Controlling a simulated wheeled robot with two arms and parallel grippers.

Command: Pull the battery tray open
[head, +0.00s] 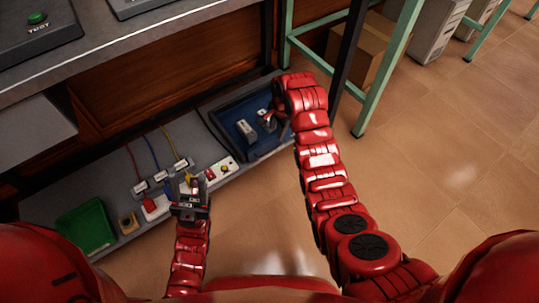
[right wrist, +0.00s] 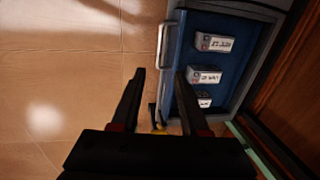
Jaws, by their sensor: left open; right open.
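The battery tray (head: 226,118) is a blue-lined drawer at the right end of the low shelf. Its inside shows, with several grey labelled batteries in it. In the right wrist view the tray (right wrist: 228,75) has a pale bar handle (right wrist: 161,45) on its front. My right gripper (right wrist: 158,80) is open, with one finger outside the front and the other over the front edge, the handle beyond the tips. I cannot tell whether it touches. My left gripper (head: 188,188) is open and empty near the sockets.
A bench top (head: 110,50) overhangs. Green table legs (head: 392,65) stand right.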

